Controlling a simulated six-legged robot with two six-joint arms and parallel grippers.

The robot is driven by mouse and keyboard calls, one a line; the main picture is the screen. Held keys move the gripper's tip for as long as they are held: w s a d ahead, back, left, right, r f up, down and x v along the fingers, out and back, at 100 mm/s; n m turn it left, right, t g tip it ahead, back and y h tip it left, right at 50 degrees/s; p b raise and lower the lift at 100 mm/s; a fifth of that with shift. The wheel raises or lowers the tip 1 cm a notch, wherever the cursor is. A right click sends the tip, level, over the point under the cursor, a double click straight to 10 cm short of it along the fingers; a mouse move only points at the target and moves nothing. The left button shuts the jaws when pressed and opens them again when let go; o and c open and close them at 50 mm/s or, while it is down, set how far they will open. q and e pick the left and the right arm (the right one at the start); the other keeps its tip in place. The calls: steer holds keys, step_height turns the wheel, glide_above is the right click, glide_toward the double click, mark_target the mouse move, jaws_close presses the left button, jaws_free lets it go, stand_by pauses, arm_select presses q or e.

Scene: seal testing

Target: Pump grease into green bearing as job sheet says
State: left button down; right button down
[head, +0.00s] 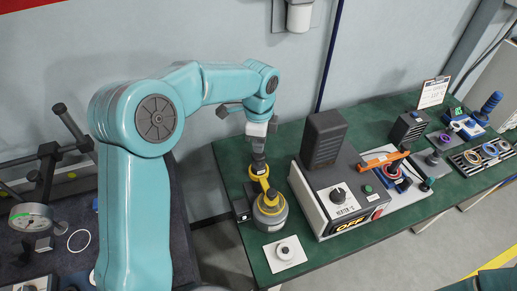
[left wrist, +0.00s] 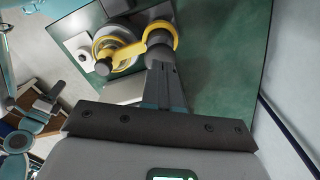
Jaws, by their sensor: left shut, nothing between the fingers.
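A grey grease pump (head: 270,210) with a yellow collar and yellow lever (head: 262,180) stands on the near left end of the green bench. My left gripper (head: 258,157) points down, shut and empty, just above the lever's dark upper end. In the left wrist view the shut fingers (left wrist: 162,80) are beside the dark round knob of the yellow lever (left wrist: 128,47); I cannot tell if they touch. A small round fitting on a white plate (head: 286,252) lies in front of the pump. The clipboard job sheet (head: 433,92) stands at the far end, its text unreadable. I cannot make out a green bearing.
A heater box (head: 338,200) reading OFF stands right of the pump, with an orange tool (head: 383,160) beyond it. A dark bench (head: 70,262) with a dial gauge (head: 32,217) is on the left.

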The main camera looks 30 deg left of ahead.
stand_by(0.3)
arm_select(q)
steer(key=shift+r, duration=0.15)
step_height(320, 180, up, 6)
steer(key=p, duration=0.4)
steer(key=shift+p, duration=0.4)
steer(key=shift+s, duration=0.1)
